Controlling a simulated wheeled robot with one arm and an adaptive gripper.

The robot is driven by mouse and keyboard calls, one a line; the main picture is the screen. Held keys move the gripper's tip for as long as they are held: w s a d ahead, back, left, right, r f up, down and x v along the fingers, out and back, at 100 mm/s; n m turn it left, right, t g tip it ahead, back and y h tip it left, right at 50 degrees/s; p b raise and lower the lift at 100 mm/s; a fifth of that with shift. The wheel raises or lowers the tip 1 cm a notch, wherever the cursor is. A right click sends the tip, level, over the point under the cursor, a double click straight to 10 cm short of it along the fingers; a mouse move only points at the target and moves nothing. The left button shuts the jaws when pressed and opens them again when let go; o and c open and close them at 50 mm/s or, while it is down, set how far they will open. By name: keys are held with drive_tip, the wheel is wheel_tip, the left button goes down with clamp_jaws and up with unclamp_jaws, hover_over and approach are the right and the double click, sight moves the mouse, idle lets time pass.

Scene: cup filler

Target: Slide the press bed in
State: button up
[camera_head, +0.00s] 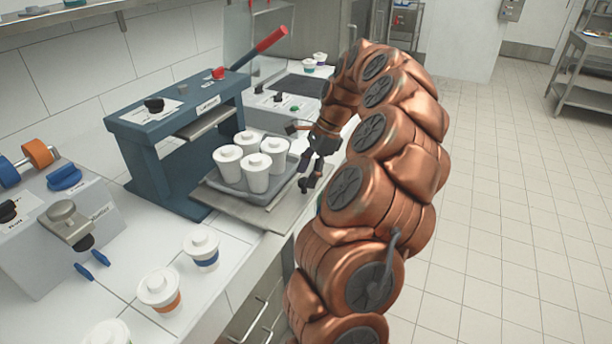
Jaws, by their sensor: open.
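The press (165,140) is a blue frame with a red-tipped lever (255,50), raised toward the upper right. Its flat grey press bed (268,214) sticks out of the frame toward the front right, over the counter edge. A grey tray (236,190) sits on the bed and carries several white lidded cups (256,172). My gripper (302,160) is open and empty at the right side of the tray, near the bed's outer end. I cannot tell whether it touches either. My copper arm hides what lies behind it.
Several lidded cups (202,248) stand on the front counter. A grey machine (55,230) with orange and blue knobs is at the left. Another machine (283,95) stands behind the press. The tiled floor at the right is clear, with a metal cart (585,75) at the far right.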

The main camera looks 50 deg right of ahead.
drive_tip(key=shift+x, duration=0.75)
drive_tip(key=shift+c, duration=0.4)
clamp_jaws()
